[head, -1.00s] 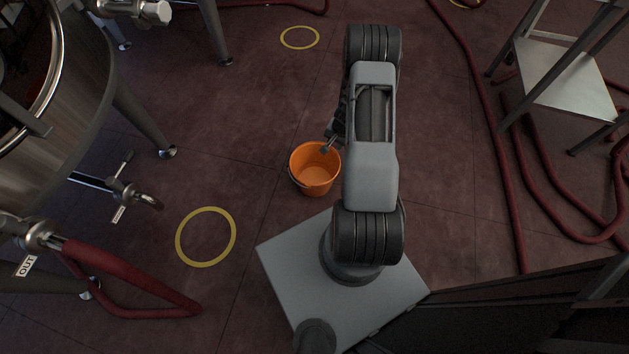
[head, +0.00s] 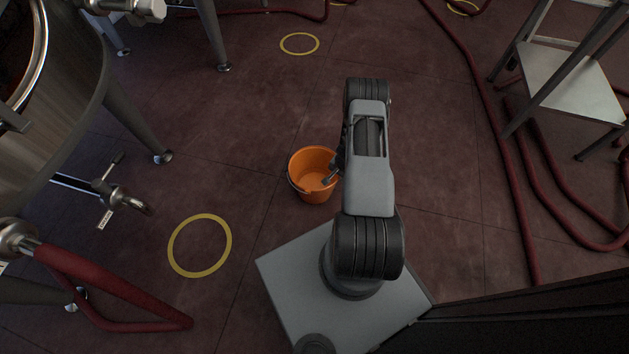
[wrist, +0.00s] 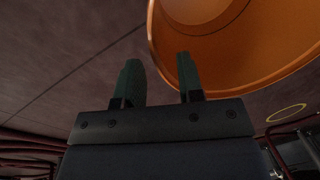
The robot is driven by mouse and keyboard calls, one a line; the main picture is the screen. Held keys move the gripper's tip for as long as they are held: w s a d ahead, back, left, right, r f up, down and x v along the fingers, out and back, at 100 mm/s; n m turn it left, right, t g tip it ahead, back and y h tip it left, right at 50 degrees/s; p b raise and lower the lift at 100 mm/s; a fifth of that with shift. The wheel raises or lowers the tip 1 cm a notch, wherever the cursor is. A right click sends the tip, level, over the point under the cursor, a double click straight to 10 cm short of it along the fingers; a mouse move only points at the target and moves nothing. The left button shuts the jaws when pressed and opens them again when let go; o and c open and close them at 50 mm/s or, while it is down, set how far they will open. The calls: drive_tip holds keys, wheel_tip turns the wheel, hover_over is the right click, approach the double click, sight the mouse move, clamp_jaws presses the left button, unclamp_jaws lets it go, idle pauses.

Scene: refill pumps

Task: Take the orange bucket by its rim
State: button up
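The orange bucket (head: 309,187) stands upright and empty on the floor, left of my arm in the head view. Its open mouth and part of its rim fill the upper right of the wrist view (wrist: 235,55). My gripper (wrist: 160,76) is open and empty, its two dark green fingers apart. The near edge of the rim runs between the fingers in the wrist view: the right finger overlaps the orange, the left one is over floor. Whether the fingers touch the bucket I cannot tell. In the head view my gripper (head: 334,178) is at the bucket's right edge, partly hidden by my arm.
A steel tank (head: 62,120) with legs stands at the left, with a valve (head: 118,196) and a red hose (head: 110,285) below it. Yellow rings (head: 200,246) mark the floor. Red hoses (head: 497,150) and a metal stand (head: 565,85) are at the right. Floor beyond the bucket is clear.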

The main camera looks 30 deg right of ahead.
drive_tip(key=f, duration=0.1)
drive_tip(key=f+b, duration=0.1)
drive_tip(key=f, duration=0.1)
drive_tip(key=f+b, duration=0.1)
drive_tip(key=f, duration=0.1)
drive_tip(key=shift+w+a+f, duration=0.1)
drive_tip(key=shift+w+a, duration=0.15)
drive_tip(key=shift+w, duration=0.05)
clamp_jaws()
